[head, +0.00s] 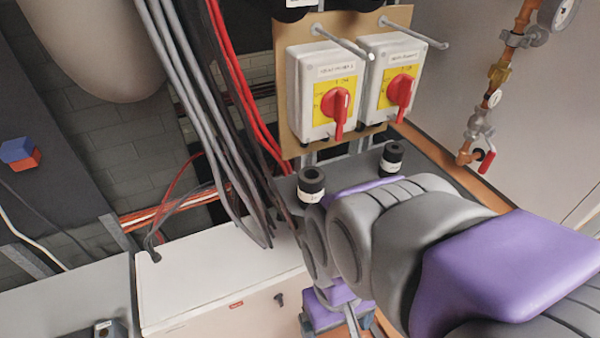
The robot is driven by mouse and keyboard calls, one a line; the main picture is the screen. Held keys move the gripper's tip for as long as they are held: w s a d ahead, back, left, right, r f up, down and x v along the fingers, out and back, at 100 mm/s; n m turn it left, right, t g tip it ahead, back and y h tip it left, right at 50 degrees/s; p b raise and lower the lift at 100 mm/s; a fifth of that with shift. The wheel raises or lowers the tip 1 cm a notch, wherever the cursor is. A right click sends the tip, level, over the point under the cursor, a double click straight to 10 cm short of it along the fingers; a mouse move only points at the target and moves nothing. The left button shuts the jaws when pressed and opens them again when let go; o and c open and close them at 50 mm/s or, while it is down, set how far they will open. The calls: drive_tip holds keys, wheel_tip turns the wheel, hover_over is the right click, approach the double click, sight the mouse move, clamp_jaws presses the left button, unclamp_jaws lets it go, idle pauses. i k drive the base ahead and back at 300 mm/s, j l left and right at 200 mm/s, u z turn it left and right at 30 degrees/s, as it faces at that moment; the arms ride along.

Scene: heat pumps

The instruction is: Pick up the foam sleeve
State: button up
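Two short black foam sleeves with white labels stand upright on a dark grey shelf (350,170) below the switch panel. One foam sleeve (311,184) is on the left, close beside my arm. The other foam sleeve (391,158) is farther right and back, just behind my arm. My purple and grey arm fills the lower right and covers part of the shelf. My gripper end (328,312) shows low in the picture, below the shelf and in front of the white cabinet's right side. My arm hides much of it, and its fingers do not show clearly.
A tan board (283,90) holds two switch boxes with red handles (336,104) and two protruding metal pegs (342,42). Grey and red cables (205,110) hang left of the shelf. A white cabinet (215,275) stands lower left. Pipework with a red valve handle (486,163) is at right.

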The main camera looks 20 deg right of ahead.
sight(310, 179)
drive_tip(key=k+j+z, duration=0.2)
drive_tip(key=j+z, duration=0.15)
drive_tip(key=j, duration=0.15)
drive_tip(key=k+j+z, duration=0.7)
drive_tip(key=i+j, duration=0.1)
